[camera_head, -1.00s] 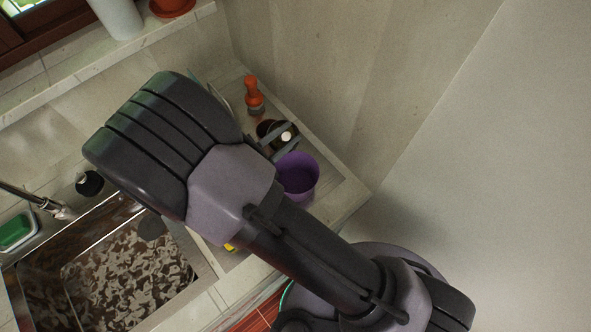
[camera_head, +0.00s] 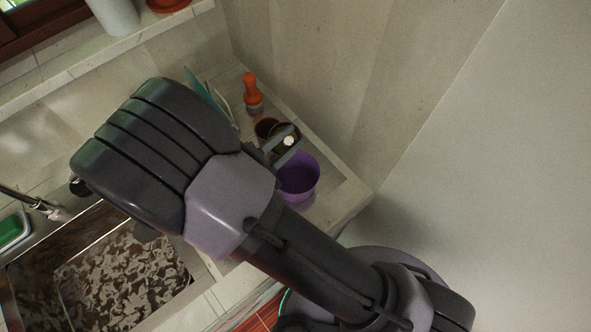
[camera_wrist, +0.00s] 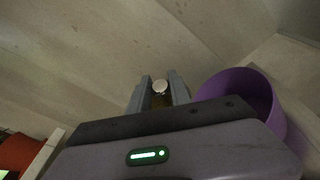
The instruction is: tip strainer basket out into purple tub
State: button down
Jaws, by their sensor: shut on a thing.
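The purple tub (camera_head: 300,182) stands upright on the counter at the right end. In the wrist view it is at the right (camera_wrist: 277,112), partly behind my gripper body. My gripper (camera_head: 284,144) is shut on the strainer basket (camera_head: 289,141), just beyond the tub's far rim in the head view. The basket's pale round knob shows between the two grey fingers, also in the wrist view (camera_wrist: 160,87). The basket's body is dark and mostly hidden by the fingers. I cannot tell what is in it.
A brown round vessel (camera_head: 266,127) stands close behind the basket. The sink (camera_head: 120,270) and tap (camera_head: 45,208) are at the left. A wall closes off the right side.

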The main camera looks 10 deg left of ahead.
jog(key=shift+s+d+f+m+b, duration=0.15)
jog(key=shift+s+f+m+b, duration=0.2)
jog(key=shift+b, duration=0.5)
jog(key=shift+s+d+m+t+h+b, duration=0.3)
jog(key=shift+m+t+b, duration=0.15)
jog(key=shift+m+b, duration=0.6)
jog(key=shift+s+d+m+t+h+b, duration=0.2)
jog(key=shift+m+t+b, duration=0.35)
jog(key=shift+b, duration=0.85)
jog(key=shift+s+d+r+m+b, duration=0.15)
jog(key=shift+s+r+m+b, duration=0.15)
jog(key=shift+r+m+b, duration=0.5)
dwell(0.5)
jog(key=shift+s+d+f+m+t+h+b, duration=0.3)
jog(key=shift+s+d+m+h+b, duration=0.35)
jog(key=shift+m+b, duration=0.65)
jog(key=shift+s+a+r, duration=0.1)
jog(key=shift+s+r, duration=0.05)
jog(key=shift+r, duration=0.05)
jog(key=shift+s+r+m+h+p, duration=0.25)
jog(key=shift+r+m+h+p, duration=0.15)
jog(key=shift+m, duration=0.25)
dwell(0.6)
jog(key=shift+s+d+m, duration=0.1)
jog(key=shift+d+m, duration=0.15)
jog(key=shift+m, duration=0.25)
